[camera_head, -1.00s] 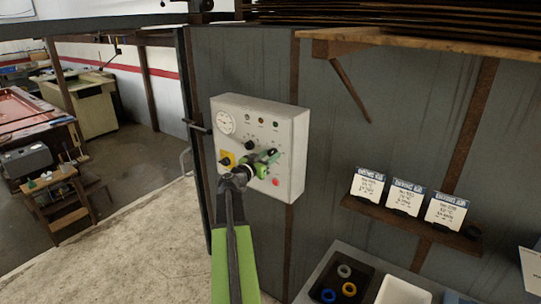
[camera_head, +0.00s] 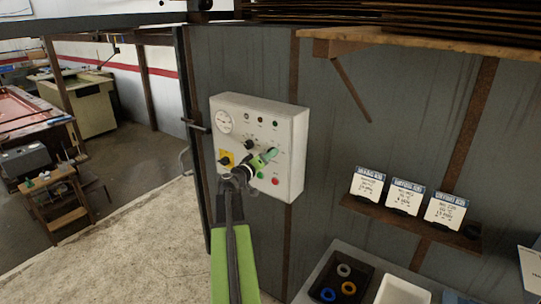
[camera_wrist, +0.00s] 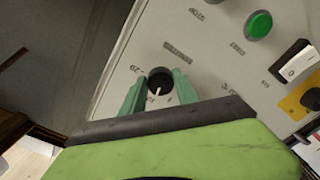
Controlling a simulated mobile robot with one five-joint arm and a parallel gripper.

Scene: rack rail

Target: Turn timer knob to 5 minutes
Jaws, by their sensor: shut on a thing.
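The control box (camera_head: 290,130) is a pale grey panel mounted on the dark wall. The timer knob (camera_wrist: 159,78) is small, round and black with a white pointer mark, in the middle of the wrist view. My gripper (camera_wrist: 158,90) is shut on the knob, one green finger on each side. In the head view my gripper (camera_head: 268,157) reaches the right half of the box, and its fingers and wrist hide the knob.
The box also bears a round gauge (camera_head: 224,122), another black knob (camera_head: 249,145), a yellow-backed switch (camera_head: 226,158) and a red button (camera_head: 276,181). A green button (camera_wrist: 258,25) and white rocker switch (camera_wrist: 298,62) show close by. A shelf with cards (camera_head: 405,197) is at right.

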